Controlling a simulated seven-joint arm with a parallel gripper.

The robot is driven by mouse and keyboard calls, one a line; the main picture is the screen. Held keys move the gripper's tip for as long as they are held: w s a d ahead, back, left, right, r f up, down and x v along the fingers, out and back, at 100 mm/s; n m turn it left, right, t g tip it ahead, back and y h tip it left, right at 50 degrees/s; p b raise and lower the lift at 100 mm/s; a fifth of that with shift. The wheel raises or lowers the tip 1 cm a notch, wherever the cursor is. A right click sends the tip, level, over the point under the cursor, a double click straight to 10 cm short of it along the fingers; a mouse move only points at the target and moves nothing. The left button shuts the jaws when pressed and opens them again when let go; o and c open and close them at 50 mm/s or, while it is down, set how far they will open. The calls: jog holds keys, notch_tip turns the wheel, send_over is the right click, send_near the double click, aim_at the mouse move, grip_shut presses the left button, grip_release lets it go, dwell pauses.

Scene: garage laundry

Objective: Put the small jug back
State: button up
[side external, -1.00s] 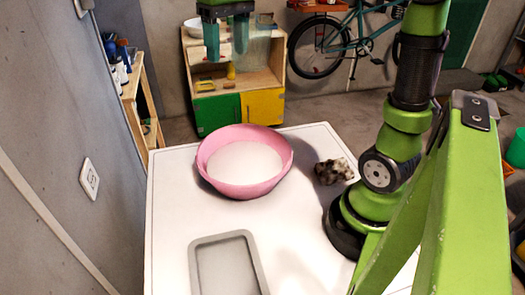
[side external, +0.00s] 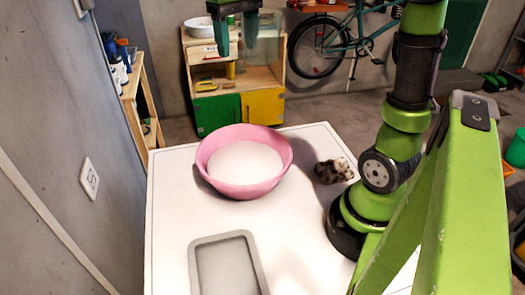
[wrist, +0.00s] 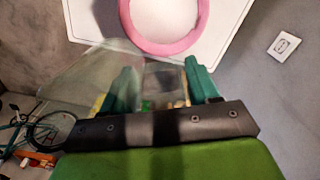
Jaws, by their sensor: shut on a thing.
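My gripper (side external: 236,38) is at the top of the side external view, high above the table's far side. Its two green fingers stand apart, shut on a clear, see-through jug. The jug (wrist: 92,75) shows best in the wrist view, as a pale transparent shape running to the left from between the fingers (wrist: 163,84).
A pink basin (side external: 210,176) with a pale inside stands on the white table (side external: 172,215). A grey tray (side external: 196,270) lies at the near edge, and a dark mottled lump (side external: 334,171) right of the basin. A wooden cabinet (side external: 215,78) stands behind.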

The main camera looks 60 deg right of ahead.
aim_at(272, 63)
jog(key=s+d+f+m, duration=0.3)
jog(key=s+d+f, duration=0.1)
jog(key=d+f, duration=0.6)
jog(key=s+d+f+m, duration=0.2)
jog(key=s+d+f, duration=0.2)
jog(key=d+f, duration=0.55)
jog(key=shift+w+d+f, duration=0.1)
jog(key=shift+w+f, duration=0.1)
jog(key=shift+f, duration=1.7)
jog(key=shift+w+d+f, duration=0.1)
jog(key=shift+w+f, duration=0.05)
jog(key=shift+f, duration=1.7)
jog(key=shift+w+f, duration=0.2)
jog(key=shift+f, duration=1.7)
jog(key=shift+f, duration=0.1)
jog(key=o, duration=1.4)
